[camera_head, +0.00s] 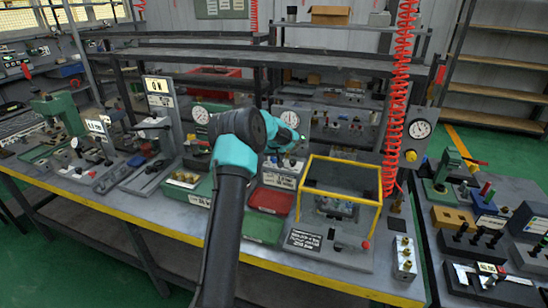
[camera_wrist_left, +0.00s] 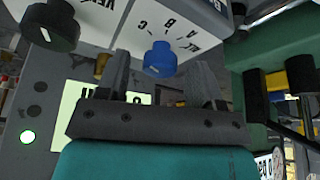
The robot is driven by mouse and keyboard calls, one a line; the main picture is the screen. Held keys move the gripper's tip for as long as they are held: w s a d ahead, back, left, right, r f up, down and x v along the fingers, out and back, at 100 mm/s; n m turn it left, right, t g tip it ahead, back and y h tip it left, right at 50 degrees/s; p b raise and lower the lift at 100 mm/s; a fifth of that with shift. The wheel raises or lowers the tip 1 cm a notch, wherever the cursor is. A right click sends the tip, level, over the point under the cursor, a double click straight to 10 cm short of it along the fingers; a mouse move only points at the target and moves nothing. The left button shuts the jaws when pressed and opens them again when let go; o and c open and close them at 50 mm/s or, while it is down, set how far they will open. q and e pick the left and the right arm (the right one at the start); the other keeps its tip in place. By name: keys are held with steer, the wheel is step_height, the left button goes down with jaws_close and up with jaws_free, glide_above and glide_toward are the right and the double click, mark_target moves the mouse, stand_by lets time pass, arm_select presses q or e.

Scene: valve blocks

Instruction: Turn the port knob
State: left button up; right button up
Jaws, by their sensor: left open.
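In the left wrist view, a blue knob (camera_wrist_left: 160,60) with a white pointer mark sits on a white panel (camera_wrist_left: 125,38) with the letters A, B and C beside it. No word "port" is readable. My left gripper (camera_wrist_left: 162,68) is open, with one finger to each side of the blue knob. The gap between fingers and knob shows on both sides; I cannot tell the depth left to it. In the head view my left gripper is mostly hidden by its own teal wrist, over the middle of the bench. My right gripper is not in view.
A black knob (camera_wrist_left: 50,27) sits on the panel left of the blue one. A green block (camera_wrist_left: 275,45) stands at the right. In the head view, a yellow frame (camera_head: 340,192), a red tray (camera_head: 270,200) and a hanging red hose (camera_head: 398,90) stand near the arm.

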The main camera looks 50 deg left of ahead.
arm_select(q)
steer(key=c, duration=0.9)
